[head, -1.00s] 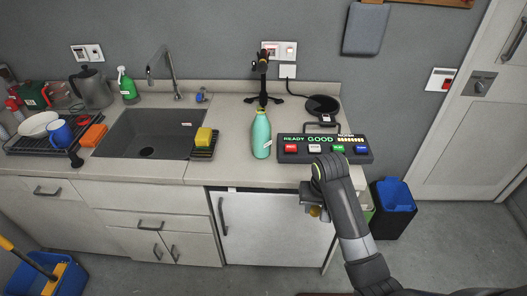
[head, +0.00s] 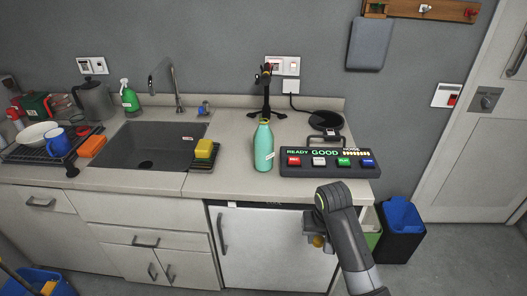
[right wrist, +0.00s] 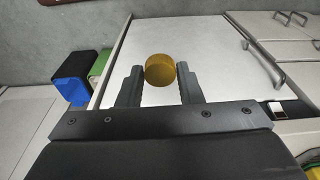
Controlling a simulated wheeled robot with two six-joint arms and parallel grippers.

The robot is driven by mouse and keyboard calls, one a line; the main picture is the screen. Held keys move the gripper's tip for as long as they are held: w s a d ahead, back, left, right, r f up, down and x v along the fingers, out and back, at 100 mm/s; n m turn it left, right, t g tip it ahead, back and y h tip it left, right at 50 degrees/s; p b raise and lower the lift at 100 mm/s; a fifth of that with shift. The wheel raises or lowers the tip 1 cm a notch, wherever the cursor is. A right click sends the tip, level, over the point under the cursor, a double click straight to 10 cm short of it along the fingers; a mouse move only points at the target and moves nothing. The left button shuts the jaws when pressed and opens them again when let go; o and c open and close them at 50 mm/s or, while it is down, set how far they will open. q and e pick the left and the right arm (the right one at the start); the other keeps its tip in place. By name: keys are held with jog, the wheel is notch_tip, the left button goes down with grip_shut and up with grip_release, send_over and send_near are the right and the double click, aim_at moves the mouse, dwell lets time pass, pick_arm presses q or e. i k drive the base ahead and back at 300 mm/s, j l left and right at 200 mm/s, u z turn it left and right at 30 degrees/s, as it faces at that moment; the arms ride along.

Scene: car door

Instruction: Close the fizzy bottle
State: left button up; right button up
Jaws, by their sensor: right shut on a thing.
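The fizzy bottle (head: 263,148) is teal with a pale label and stands upright on the counter, left of the control panel. My right gripper (head: 317,241) is in front of the white cabinet door, below the counter edge and to the right of the bottle. It is shut on a round yellow-brown cap (right wrist: 160,69), which also shows small in the head view (head: 318,241). In the right wrist view the cap sits between the two fingertips. My left gripper is not in view.
A panel with coloured buttons (head: 328,163) reads "READY GOOD". A black stand (head: 266,95) is behind the bottle. The sink (head: 150,146) and a yellow sponge (head: 203,148) are to the left.

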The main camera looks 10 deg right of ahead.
aim_at(264, 137)
jog(key=l+u, duration=0.15)
jog(key=l, duration=0.4)
jog(key=k+l+u, duration=0.15)
jog(key=l, duration=0.4)
jog(key=l+u, duration=0.1)
jog(key=l, duration=0.45)
jog(key=l+u, duration=0.25)
jog(key=l, duration=0.45)
